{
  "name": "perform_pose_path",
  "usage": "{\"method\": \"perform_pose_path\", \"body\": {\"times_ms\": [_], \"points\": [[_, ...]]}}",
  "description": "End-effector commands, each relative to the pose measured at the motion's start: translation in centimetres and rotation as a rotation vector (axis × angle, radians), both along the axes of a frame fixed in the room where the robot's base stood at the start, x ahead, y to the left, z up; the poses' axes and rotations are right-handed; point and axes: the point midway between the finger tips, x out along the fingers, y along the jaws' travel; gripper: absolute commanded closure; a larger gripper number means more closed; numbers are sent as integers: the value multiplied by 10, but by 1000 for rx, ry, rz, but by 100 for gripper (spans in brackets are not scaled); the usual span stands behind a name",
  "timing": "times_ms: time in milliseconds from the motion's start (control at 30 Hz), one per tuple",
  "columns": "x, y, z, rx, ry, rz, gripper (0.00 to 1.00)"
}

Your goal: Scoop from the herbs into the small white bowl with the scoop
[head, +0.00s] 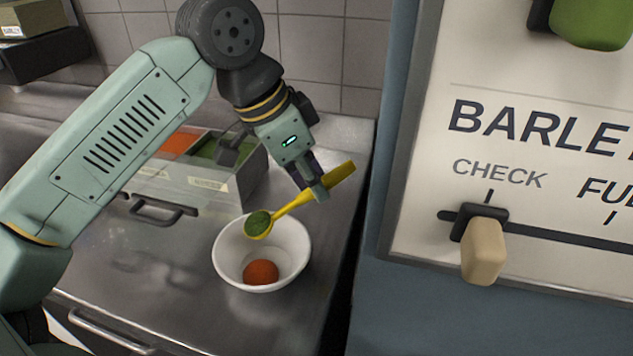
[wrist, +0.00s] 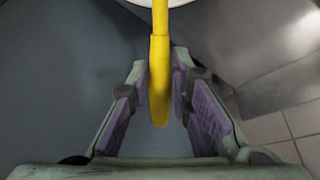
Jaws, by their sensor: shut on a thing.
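My gripper (head: 314,190) is shut on the handle of a yellow scoop (head: 294,206). In the wrist view the yellow handle (wrist: 159,75) runs between the two fingers of my gripper (wrist: 158,90). The scoop's cup holds green herbs (head: 258,222) and is over the upper left part of the small white bowl (head: 304,262). An orange-red heap (head: 261,272) lies at the bottom of the bowl. The herbs container (head: 206,150), with green contents, stands behind the bowl, partly hidden by my arm.
A compartment with orange-red contents (head: 180,143) is beside the herbs. A steel counter (head: 170,265) carries the bowl and containers. A large panel reading "BARLEY" (head: 540,130), with a slider knob (head: 483,245), stands close on the right. Tiled wall (head: 340,45) is behind.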

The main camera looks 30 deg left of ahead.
Motion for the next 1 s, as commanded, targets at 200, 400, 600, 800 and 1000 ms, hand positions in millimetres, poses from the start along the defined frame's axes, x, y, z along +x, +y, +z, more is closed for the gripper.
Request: {"method": "perform_pose_path", "body": {"times_ms": [200,400,600,800,1000], "points": [[-7,5,12,-92,-127,2,100],[-15,11,21,-173,-239,1,100],[-23,17,29,-252,-349,3,100],[-33,24,35,-325,-453,3,100],[-41,30,41,-395,-550,2,100]]}}
